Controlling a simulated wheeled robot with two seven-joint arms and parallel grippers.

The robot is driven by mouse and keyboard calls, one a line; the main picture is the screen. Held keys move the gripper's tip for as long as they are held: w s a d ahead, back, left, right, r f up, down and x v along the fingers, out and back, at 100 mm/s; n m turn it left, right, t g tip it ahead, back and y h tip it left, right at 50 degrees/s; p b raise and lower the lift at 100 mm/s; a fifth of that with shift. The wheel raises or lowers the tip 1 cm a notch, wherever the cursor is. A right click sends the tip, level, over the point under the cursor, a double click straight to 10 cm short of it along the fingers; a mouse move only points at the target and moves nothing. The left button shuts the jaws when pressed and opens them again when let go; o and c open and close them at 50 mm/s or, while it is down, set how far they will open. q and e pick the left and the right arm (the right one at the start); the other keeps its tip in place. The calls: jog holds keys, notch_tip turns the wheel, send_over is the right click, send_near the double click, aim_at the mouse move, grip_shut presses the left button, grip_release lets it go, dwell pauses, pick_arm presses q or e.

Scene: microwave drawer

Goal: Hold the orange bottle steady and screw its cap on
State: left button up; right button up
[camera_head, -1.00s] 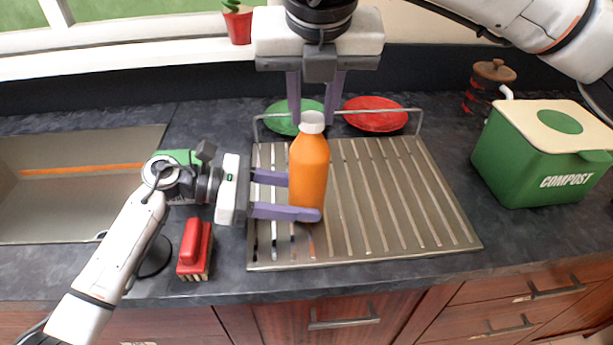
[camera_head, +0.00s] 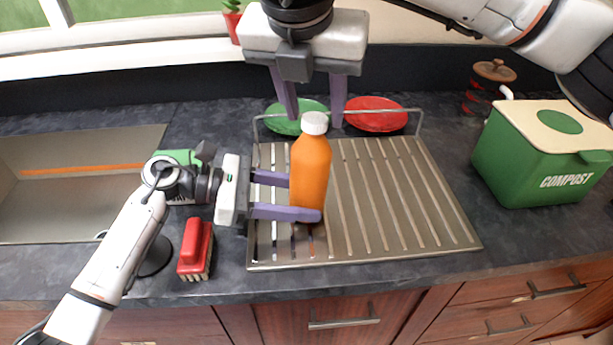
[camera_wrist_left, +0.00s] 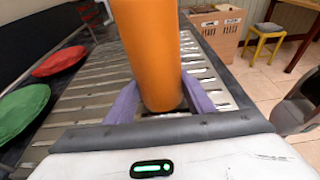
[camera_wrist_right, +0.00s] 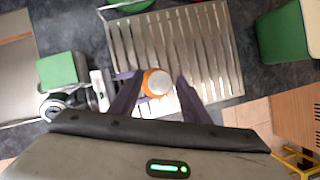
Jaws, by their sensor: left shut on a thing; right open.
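The orange bottle (camera_head: 309,175) stands upright on the metal dish rack, with a white cap (camera_head: 314,123) on its top. How tightly the cap sits cannot be told. My left gripper (camera_head: 305,198) is shut around the bottle's lower body from the left; its fingers flank the orange bottle (camera_wrist_left: 148,55) in the left wrist view. My right gripper (camera_head: 313,118) points down from above, open, its two purple fingers spread around cap height. In the right wrist view the white cap (camera_wrist_right: 158,82) lies between the open fingers, closer to the left one, with no clear contact.
The dish rack (camera_head: 420,215) holds a green plate (camera_head: 283,122) and a red plate (camera_head: 375,113) at its back. A red brush (camera_head: 195,249) lies left of the rack, beside the sink (camera_head: 60,205). A green compost bin (camera_head: 545,160) stands at the right.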

jog(key=n+y, duration=0.2)
jog(key=n, duration=0.4)
jog(key=n+y, duration=0.2)
jog(key=n, duration=0.3)
jog(key=n+g+y, duration=0.1)
jog(key=n, duration=0.2)
jog(key=n+g, duration=0.1)
jog(key=n, duration=0.2)
jog(key=shift+y, duration=0.4)
jog(key=n+g, duration=0.2)
jog(key=n, duration=0.3)
grip_shut()
jog(key=shift+s, duration=0.1)
